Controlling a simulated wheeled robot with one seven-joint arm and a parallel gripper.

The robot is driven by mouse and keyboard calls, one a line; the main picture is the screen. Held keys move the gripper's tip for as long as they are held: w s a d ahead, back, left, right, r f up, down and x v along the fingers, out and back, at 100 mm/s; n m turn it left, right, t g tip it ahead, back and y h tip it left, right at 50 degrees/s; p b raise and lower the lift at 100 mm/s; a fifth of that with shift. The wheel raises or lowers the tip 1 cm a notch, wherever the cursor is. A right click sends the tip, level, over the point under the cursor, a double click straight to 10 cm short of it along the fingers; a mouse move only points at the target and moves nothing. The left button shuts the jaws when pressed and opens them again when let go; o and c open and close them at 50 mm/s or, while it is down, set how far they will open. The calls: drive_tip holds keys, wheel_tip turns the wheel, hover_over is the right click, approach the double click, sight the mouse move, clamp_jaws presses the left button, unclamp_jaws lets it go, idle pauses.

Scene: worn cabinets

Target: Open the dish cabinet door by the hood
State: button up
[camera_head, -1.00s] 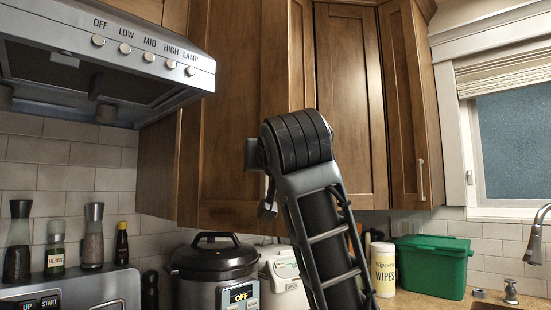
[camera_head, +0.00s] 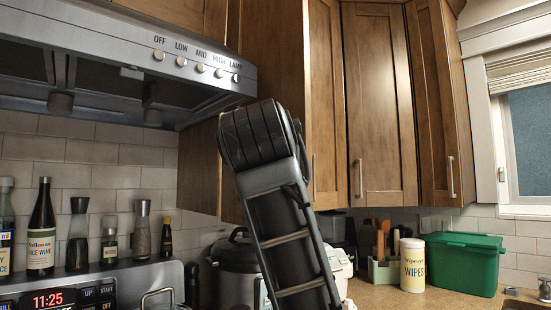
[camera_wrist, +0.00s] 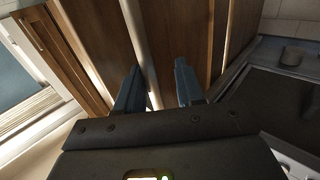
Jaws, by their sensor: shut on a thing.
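The dish cabinet door (camera_head: 275,65) is brown wood and stands right of the steel range hood (camera_head: 215,75). My arm hides its lower part in the head view. In the wrist view, a pale upright bar handle (camera_wrist: 135,40) runs between the two fingers of my gripper (camera_wrist: 158,88), nearer the left finger, with brown panels (camera_wrist: 178,35) behind. My gripper is shut on this handle. In the head view the arm hides the fingertips and their hold. I cannot tell surely whether the door is ajar.
More cabinet doors (camera_head: 380,110) stand to the right, beside a window (camera_head: 525,140). The counter below holds a cooker (camera_head: 228,265), a wipes canister (camera_head: 412,265) and a green bin (camera_head: 463,264). Several bottles (camera_head: 41,230) stand at the left, under the hood.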

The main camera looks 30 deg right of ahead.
drive_tip(key=shift+o, duration=0.8)
drive_tip(key=shift+f, duration=0.1)
drive_tip(key=b+v, duration=0.1)
drive_tip(key=v, duration=0.6)
drive_tip(key=shift+s+a+b, duration=0.2)
drive_tip(key=shift+s+b, duration=0.15)
drive_tip(key=shift+b, duration=0.05)
